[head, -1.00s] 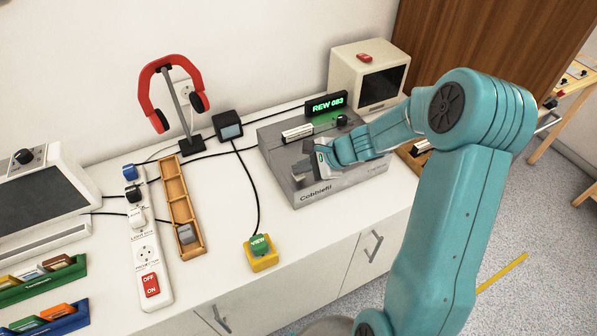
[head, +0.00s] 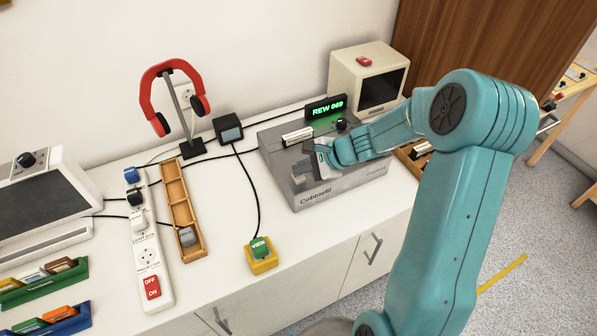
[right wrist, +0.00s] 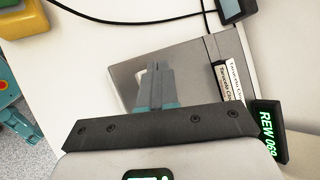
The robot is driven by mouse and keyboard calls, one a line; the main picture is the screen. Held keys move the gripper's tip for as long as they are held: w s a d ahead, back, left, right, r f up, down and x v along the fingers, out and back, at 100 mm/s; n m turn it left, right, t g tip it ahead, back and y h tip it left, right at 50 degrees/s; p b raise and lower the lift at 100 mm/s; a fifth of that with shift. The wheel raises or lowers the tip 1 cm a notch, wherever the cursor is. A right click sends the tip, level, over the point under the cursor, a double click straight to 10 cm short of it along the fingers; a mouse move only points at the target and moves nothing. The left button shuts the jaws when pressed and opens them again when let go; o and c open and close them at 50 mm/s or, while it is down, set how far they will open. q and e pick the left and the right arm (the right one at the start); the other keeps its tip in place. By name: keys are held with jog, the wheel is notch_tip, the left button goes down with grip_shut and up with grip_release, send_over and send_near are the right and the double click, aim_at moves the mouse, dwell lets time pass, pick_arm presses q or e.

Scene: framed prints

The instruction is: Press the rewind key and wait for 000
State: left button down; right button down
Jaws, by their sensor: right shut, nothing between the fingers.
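The grey tape deck (head: 345,190) stands on the white counter, with its keys at the front left partly hidden by my gripper. Its small black display (head: 326,108) reads REW 069 in green; the display also shows in the right wrist view (right wrist: 268,135). My right gripper (head: 304,174) is over the front left part of the deck, shut and empty, its fingertips at the keys. In the right wrist view the closed fingers (right wrist: 157,75) point at the deck; whether they touch a key cannot be made out. My left gripper is not in view.
A yellow box with a green VIEW button (head: 262,262) stands left of the deck. A wooden tray (head: 180,212), a white power strip (head: 148,262) and red headphones on a stand (head: 160,95) are further left. A cream monitor (head: 345,75) is behind the deck. Cables cross the counter.

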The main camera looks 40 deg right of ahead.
aim_at(302, 177)
jog(key=shift+r, duration=0.45)
jog(key=shift+r, duration=0.1)
notch_tip(302, 177, up, 5)
jog(key=p, duration=0.4)
dwell(0.6)
